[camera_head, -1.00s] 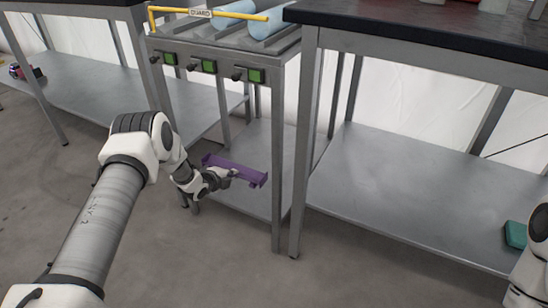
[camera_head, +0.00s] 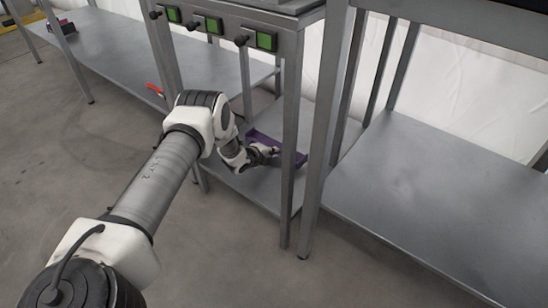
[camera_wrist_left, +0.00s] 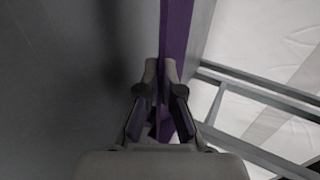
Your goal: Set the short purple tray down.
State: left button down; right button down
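The short purple tray (camera_head: 262,138) is over the lower shelf (camera_head: 262,190) of the narrow middle stand in the head view. The stand's front leg hides part of it. My left gripper (camera_head: 274,152) reaches in between the stand's legs and holds the tray by its near side. In the left wrist view my left gripper (camera_wrist_left: 160,68) is shut on the tray's purple wall (camera_wrist_left: 175,30). I cannot tell whether the tray touches the shelf or hangs just above it. My right gripper is not in view.
The stand's front leg (camera_head: 290,130) is close to the tray. Green-lit switches (camera_head: 213,25) line the stand's front above. A wide empty shelf (camera_head: 420,190) lies to the right. A long shelf at the left holds a red item (camera_head: 156,90).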

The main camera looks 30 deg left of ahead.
pick_arm(q)
jog(key=shift+f, duration=0.15)
jog(key=shift+f, duration=0.2)
jog(key=c, duration=1.6)
grip_release()
jog(key=shift+r, duration=0.1)
